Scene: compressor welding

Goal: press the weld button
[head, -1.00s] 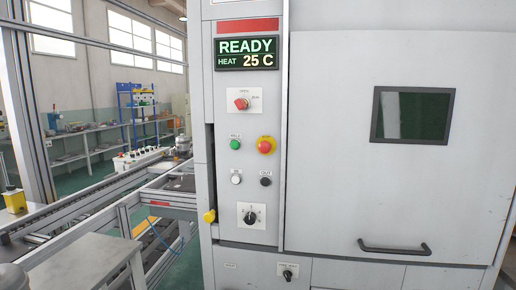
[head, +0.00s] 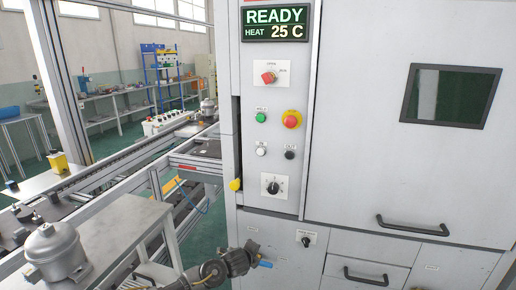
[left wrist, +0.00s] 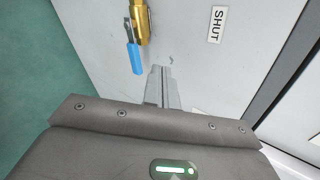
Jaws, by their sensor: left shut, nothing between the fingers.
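A white button (head: 261,151) and a black button (head: 290,153) are below. The display (head: 276,22) reads READY, HEAT 25 C. In the left wrist view my left gripper (left wrist: 162,72) is shut and empty, in front of a pale panel with a SHUT label (left wrist: 217,25). I cannot clearly make it out in the head view. My right gripper is not in view.
A brass fitting (left wrist: 140,22) with a blue handle (left wrist: 134,58) is close to my left gripper. The machine has a door handle (head: 412,225) and a lower handle (head: 365,277). A grey compressor (head: 55,252) stands on a table at the lower left.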

